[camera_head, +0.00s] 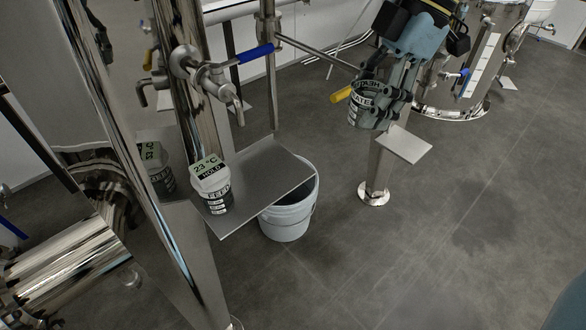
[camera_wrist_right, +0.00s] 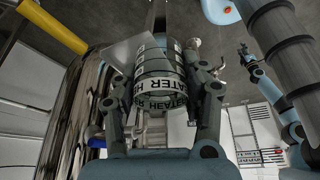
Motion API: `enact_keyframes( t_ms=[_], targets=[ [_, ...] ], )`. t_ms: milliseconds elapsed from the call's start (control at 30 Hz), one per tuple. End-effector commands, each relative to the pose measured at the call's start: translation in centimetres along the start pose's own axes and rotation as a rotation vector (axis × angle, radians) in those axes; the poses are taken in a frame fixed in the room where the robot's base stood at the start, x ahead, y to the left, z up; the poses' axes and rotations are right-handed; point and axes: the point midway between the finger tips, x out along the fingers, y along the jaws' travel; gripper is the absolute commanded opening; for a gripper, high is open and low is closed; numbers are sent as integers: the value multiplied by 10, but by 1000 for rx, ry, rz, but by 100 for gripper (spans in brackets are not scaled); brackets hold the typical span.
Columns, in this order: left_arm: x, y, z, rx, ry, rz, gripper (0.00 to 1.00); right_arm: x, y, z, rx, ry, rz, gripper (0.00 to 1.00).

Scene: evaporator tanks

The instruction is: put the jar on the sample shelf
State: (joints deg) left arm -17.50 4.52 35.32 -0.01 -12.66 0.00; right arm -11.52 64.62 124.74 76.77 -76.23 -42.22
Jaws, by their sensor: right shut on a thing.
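The jar (camera_head: 362,98) with black-and-white lettered bands is held in the air by my right gripper (camera_head: 376,108), at the upper right of the head view. In the right wrist view the fingers stand on both sides of the jar (camera_wrist_right: 160,88), whose band reads HEATER. A flat grey metal shelf (camera_head: 262,182) is at the middle left of the head view, left of and lower in the picture than the jar. I cannot tell whether it is the sample shelf. In the right wrist view, a dark gripper (camera_wrist_right: 244,52), apparently my left, shows small; its jaws are unclear.
A container marked FEED (camera_head: 217,198), with a "23 °C HOLD" sign (camera_head: 208,166), occupies the shelf's left end. A bucket (camera_head: 288,218) stands beneath the shelf. A blue-handled valve (camera_head: 256,53) is above it. A small plate (camera_head: 404,146) is below the held jar.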

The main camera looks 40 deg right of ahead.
Motion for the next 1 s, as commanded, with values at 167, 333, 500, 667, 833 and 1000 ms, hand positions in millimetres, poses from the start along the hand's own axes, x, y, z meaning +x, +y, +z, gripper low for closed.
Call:
enact_keyframes(
  t_ms=[167,333,500,667,833,1000],
  targets=[
    [20,2,0,0,2,0,40,25,2,-18,1,15,3,0],
    [28,2,-1,0,3,0,40,46,2,-35,2,14,1,0],
    [36,2,1,1,1,0,40,71,3,-53,2,13,0,0],
    [42,3,3,1,-2,0,40,93,4,-69,3,9,0,0],
    [45,3,4,1,-4,0,40,104,4,-78,2,3,1,0],
    [49,3,6,1,-6,0,40,116,4,-74,4,0,-1,0]
  ],
)
